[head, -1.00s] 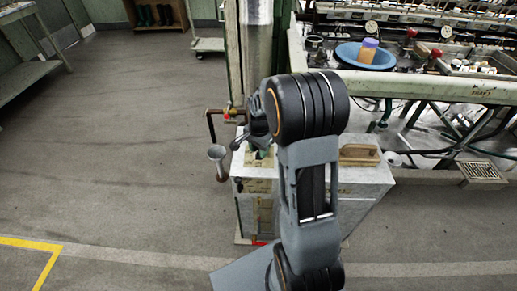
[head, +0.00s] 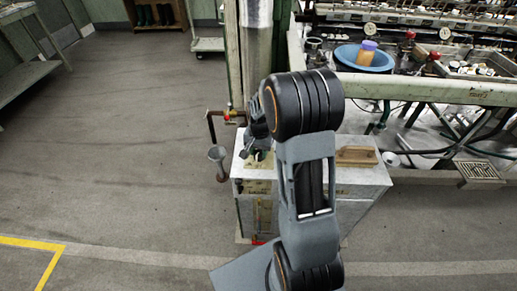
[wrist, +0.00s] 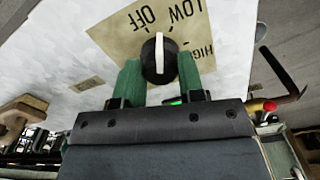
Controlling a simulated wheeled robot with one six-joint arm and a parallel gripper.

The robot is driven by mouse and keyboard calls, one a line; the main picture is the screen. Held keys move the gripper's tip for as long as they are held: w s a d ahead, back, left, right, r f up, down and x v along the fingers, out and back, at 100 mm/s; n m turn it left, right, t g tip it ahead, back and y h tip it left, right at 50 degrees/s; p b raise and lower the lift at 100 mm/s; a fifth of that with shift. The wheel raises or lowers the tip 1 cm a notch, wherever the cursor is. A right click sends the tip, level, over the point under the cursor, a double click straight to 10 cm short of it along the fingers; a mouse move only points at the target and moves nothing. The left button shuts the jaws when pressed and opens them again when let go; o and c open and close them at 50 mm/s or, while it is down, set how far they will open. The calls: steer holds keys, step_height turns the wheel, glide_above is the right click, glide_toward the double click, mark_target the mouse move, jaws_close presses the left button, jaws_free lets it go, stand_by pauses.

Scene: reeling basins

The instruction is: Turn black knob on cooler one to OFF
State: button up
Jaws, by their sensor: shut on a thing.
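The cooler is a pale metal box (head: 358,176) beneath my arm in the head view. In the wrist view its top carries a tan label plate (wrist: 122,38) reading OFF, LOW and HIGH. The black knob (wrist: 150,62) sits on that plate, and its white pointer line points between OFF and LOW. My gripper (wrist: 160,78) is shut on the knob, with one green finger on each side. In the head view my gripper is mostly hidden by my wrist, so the knob cannot be made out well there.
A blue basin (head: 364,57) sits on the bench behind. The floor at left is clear.

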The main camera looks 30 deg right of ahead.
mark_target(259, 151)
steer(key=shift+w+r+n+p, duration=0.1)
steer(key=shift+n+p, duration=0.5)
steer(key=shift+n, duration=1.7)
steer(key=o, duration=0.9)
step_height(259, 151, up, 14)
steer(key=p, duration=0.2)
steer(key=shift+p, duration=0.4)
steer(key=shift+f, duration=0.2)
steer(key=s+a+r+n+t+p, duration=0.1)
steer(key=s+a+r+p, duration=0.2)
steer(key=s+r+p, duration=0.2)
steer(key=s+a+r+n+t+p, duration=0.1)
steer(key=s+a+r+n+p, duration=0.1)
steer(key=s+r+p, duration=0.3)
steer(key=s+a+r+n+t+p, duration=0.1)
steer(key=s+a+r+p, duration=0.4)
steer(key=r, duration=0.5)
steer(key=shift+s+t, duration=0.3)
steer(key=shift+s, duration=0.25)
